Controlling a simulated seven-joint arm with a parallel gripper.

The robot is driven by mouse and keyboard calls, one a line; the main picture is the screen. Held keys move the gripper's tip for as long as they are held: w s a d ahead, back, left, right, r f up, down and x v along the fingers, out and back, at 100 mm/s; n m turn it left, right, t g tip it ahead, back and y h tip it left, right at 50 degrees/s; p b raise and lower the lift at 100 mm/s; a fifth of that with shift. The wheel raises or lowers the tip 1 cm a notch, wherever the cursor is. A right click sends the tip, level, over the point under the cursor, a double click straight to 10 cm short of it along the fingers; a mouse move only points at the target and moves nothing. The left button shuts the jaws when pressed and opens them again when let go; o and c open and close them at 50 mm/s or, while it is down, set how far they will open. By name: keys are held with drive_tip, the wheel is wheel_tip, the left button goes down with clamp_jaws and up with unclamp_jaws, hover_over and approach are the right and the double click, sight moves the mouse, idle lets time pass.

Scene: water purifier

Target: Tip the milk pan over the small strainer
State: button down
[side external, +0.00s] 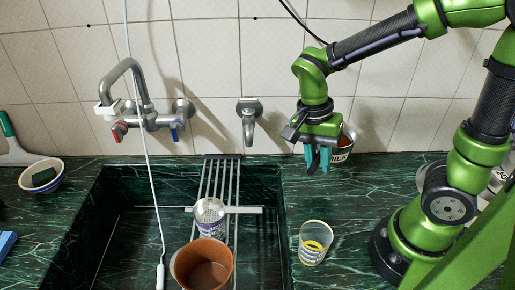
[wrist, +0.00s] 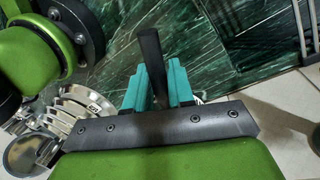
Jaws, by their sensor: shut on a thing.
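The milk pan (side external: 341,156) is a white vessel marked MILK, with brown inside, behind and to the right of my gripper near the tiled wall. My gripper (side external: 318,165) points down, its teal fingers shut on a black handle (wrist: 150,55), seen between the fingers in the wrist view; I take it as the pan's handle. The gripper partly hides the pan; whether it touches the counter is unclear. The small strainer (side external: 209,209), with a round mesh bowl, sits over a purple-labelled container (side external: 212,230) at the sink rack, left of and nearer than my gripper.
A brown pot (side external: 204,268) stands in front of the strainer. A striped glass (side external: 314,240) stands on the counter right of the sink. A white cord (side external: 146,130) hangs at left. Metal dishes (wrist: 78,110) show in the wrist view.

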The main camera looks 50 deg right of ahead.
wheel_tip(320, 180, up, 16)
drive_tip(key=w+m+t, duration=0.1)
drive_tip(key=w+m, duration=0.5)
drive_tip(key=m, duration=0.6)
drive_tip(key=w+m+t+y, duration=0.15)
drive_tip(key=w+m, duration=0.35)
drive_tip(key=m, duration=0.7)
drive_tip(key=w+m+t, duration=0.2)
drive_tip(key=w+m, duration=0.4)
drive_tip(key=m, duration=0.6)
drive_tip(key=shift+s+a+f, duration=0.1)
drive_tip(key=shift+f, duration=1.1)
drive_tip(key=shift+s+f, duration=0.1)
drive_tip(key=shift+f, duration=1.05)
drive_tip(key=shift+a+h, duration=0.1)
drive_tip(key=shift+h, duration=0.15)
drive_tip(key=shift+s+a+f+t+h, duration=0.25)
drive_tip(key=shift+a+f+h, duration=0.55)
drive_tip(key=shift+a+f, duration=0.1)
drive_tip(key=shift+s+a+f+t+h, duration=0.2)
drive_tip(key=shift+a+f+h, duration=0.55)
drive_tip(key=shift+f+h, duration=0.1)
